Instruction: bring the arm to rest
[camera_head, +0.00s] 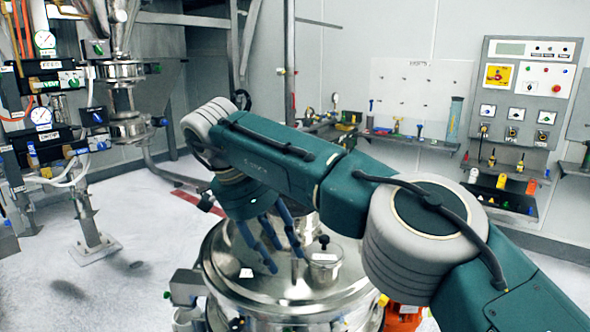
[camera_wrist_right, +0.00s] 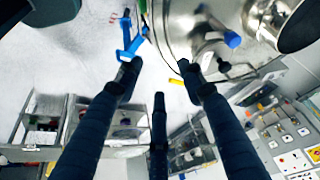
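My right arm reaches in from the lower right across the head view, over a round steel sifter vessel (camera_head: 225,262). My right gripper (camera_head: 283,256) hangs at the end of that arm with its dark blue fingers pointing down in front of the vessel's lid. In the right wrist view the fingers of the gripper (camera_wrist_right: 158,74) are spread apart with nothing between them. Whether the fingertips touch the lid cannot be told. My left gripper is not in view.
A small lidded steel pot (camera_head: 323,264) stands on the vessel, close to my fingers. A piping stand (camera_head: 93,238) is at the left. A control panel (camera_head: 525,85) and a shelf with small tools (camera_head: 410,138) are at the back right. Pale floor at the left is open.

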